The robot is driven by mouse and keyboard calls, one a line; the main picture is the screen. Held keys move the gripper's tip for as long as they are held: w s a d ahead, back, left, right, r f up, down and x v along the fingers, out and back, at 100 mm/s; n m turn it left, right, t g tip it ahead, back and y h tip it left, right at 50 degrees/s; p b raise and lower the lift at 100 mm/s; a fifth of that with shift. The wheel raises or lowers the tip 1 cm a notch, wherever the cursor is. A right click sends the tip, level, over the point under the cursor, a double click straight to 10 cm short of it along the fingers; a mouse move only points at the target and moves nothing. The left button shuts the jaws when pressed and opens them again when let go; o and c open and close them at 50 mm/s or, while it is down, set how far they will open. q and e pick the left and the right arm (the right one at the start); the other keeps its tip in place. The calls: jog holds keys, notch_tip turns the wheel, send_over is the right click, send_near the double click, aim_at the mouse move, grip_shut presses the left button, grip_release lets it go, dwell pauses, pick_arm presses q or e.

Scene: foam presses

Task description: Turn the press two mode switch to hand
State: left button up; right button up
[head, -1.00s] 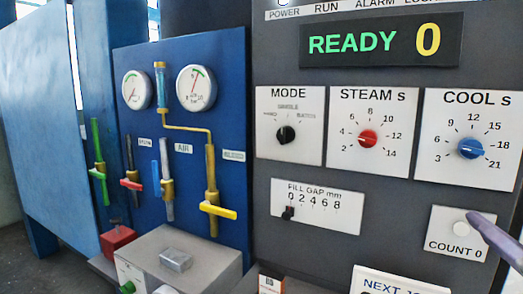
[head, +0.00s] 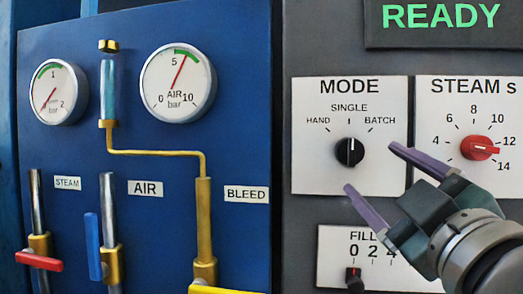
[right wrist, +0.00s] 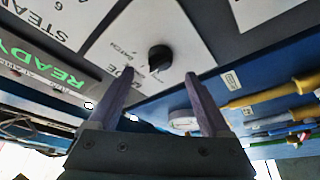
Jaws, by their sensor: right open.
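The mode switch (head: 350,151) is a black round knob on a white plate marked HAND, SINGLE and BATCH. Its pale mark appears to point up toward SINGLE. My right gripper (head: 370,168) is open and empty at the lower right of the knob in the head view, its purple fingers spread. In the right wrist view the knob (right wrist: 159,58) lies ahead, between the lines of the two fingers (right wrist: 159,73), apart from them. No press number is readable. My left gripper is not in view.
The red STEAM s dial (head: 480,148) is right of the mode plate, close to my right fingers. The fill gap slider (head: 353,278) is below. At left, a blue panel (head: 240,60) carries gauges, pipes and valve levers such as the blue AIR lever (head: 93,246).

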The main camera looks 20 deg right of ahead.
aim_at(355, 155)
jog(key=p+x, duration=0.1)
jog(key=x, duration=0.3)
jog(key=shift+w+d+r, duration=0.1)
jog(key=shift+w+r, duration=0.15)
jog(key=shift+w, duration=0.1)
jog(key=shift+w+d+p, duration=0.15)
jog(key=shift+w+p, duration=0.15)
jog(key=shift+w, duration=0.4)
grip_shut()
jog(key=shift+r, duration=0.1)
